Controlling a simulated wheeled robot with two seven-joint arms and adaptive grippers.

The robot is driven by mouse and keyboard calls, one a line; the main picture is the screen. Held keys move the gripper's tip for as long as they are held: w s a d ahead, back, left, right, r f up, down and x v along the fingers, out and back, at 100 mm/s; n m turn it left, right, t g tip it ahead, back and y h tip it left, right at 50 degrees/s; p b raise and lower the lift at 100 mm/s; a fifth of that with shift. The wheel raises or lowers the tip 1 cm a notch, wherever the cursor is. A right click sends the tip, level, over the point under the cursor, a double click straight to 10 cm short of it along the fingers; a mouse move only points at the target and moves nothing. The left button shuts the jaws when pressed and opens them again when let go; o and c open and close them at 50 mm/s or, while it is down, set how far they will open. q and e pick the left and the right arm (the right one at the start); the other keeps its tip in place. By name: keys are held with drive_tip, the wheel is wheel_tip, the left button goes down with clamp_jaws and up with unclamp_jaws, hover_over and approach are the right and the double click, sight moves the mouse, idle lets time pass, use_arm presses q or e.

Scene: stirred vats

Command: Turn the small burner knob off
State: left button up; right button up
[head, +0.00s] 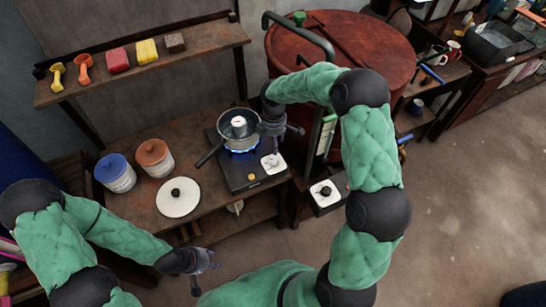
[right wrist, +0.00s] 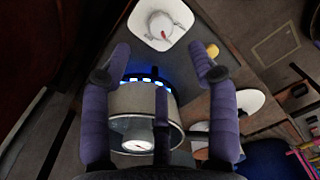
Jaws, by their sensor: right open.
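The small burner (head: 240,181) is a dark box on the wooden bench, with blue flames under a steel pot (head: 238,131). Its knob (head: 272,161) sits on a white square plate at the burner's front right corner. In the right wrist view the knob (right wrist: 160,24) is pale with a red mark and lies beyond the fingertips. My right gripper (head: 284,129) is open beside the pot, short of the knob; its spread fingers show in the right wrist view (right wrist: 162,55). My left gripper (head: 205,267) looks open and empty, low in front of the bench.
A yellow button (head: 251,177) is near the knob. A second knob box (head: 324,194) stands by the large reddish vat (head: 345,48).

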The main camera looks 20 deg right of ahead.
sight(274, 159)
drive_tip(key=f+b, duration=0.1)
drive_tip(key=f, duration=0.4)
drive_tip(key=f+b, duration=0.1)
drive_tip(key=f, duration=0.4)
drive_tip(key=shift+s+f, duration=0.2)
drive_tip(key=shift+f, duration=0.15)
drive_tip(key=c, duration=1.2)
